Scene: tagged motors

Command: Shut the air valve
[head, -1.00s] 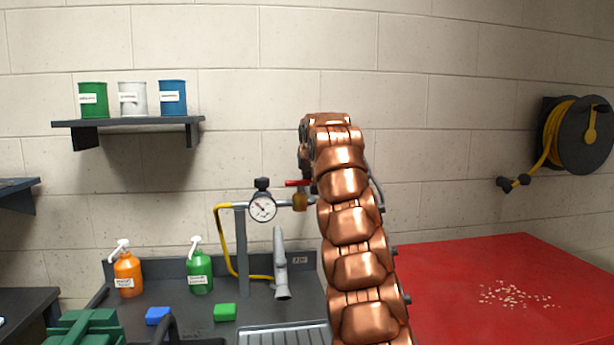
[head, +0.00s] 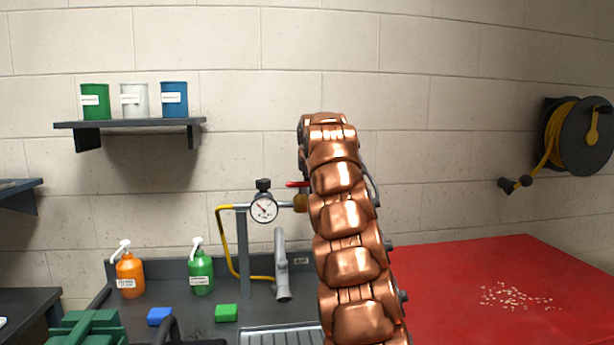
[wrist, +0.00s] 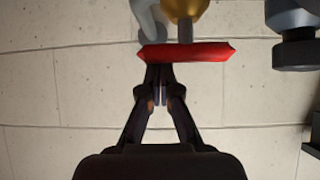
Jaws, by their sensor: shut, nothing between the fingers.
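The air valve has a red lever handle (wrist: 187,52) and a brass body (wrist: 185,8). In the wrist view the lever lies across the picture, level, just beyond my fingertips. My gripper (wrist: 160,75) is shut and empty, its fingertips close to the left half of the lever; I cannot tell whether they touch it. In the head view my copper arm hides most of the valve. Only the left end of the red lever (head: 297,184) and part of the brass body (head: 300,203) show left of the arm. My gripper is hidden there.
A pressure gauge (head: 264,209) with a black knob sits on the pipe left of the valve. A yellow hose (head: 226,240), a faucet (head: 281,265) and two pump bottles stand at the sink below. A red tabletop (head: 460,285) lies to the right.

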